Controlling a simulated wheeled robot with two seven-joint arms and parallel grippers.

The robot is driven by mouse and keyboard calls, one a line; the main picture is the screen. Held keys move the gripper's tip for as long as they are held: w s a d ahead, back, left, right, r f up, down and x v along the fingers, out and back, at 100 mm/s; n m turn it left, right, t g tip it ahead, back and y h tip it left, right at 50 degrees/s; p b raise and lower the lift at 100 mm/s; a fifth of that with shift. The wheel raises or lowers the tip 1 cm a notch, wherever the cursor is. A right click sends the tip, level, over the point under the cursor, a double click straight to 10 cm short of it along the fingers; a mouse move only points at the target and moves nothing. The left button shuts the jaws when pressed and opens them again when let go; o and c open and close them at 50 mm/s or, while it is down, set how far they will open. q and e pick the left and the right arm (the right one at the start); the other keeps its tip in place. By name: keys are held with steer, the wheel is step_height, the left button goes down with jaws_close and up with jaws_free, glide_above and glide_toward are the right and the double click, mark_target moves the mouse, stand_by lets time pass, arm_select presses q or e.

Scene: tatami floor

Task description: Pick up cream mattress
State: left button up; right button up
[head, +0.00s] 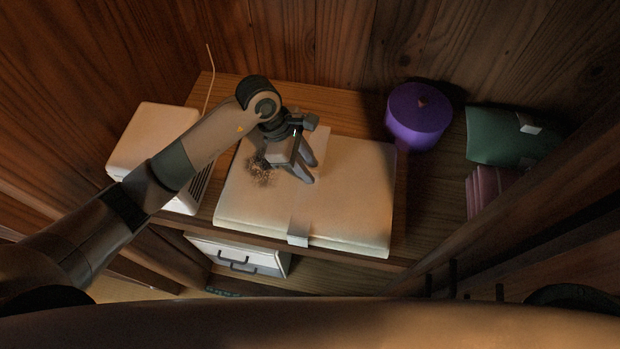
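The cream mattress (345,200) lies folded flat on a wooden shelf, with a pale strap (299,228) around its middle. My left gripper (314,173) is over the upper middle of the mattress, its two fingers apart with nothing visible between them. Whether the fingertips touch the mattress I cannot tell. My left arm comes in from the lower left and hides part of the mattress's left side. A dark speckled patch shows on the mattress beside the gripper. My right gripper is not in view.
A white box-like appliance (150,138) with a cord stands left of the mattress. A purple round container (418,118) stands at the back right. A green bundle (495,138) and pink items (490,190) are farther right. A white drawer unit (240,257) sits below. Wooden walls enclose the shelf.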

arm_select(q)
steer(key=shift+s+a, duration=0.1)
jaws_close()
steer(key=shift+r, duration=0.15)
stand_by(1.3)
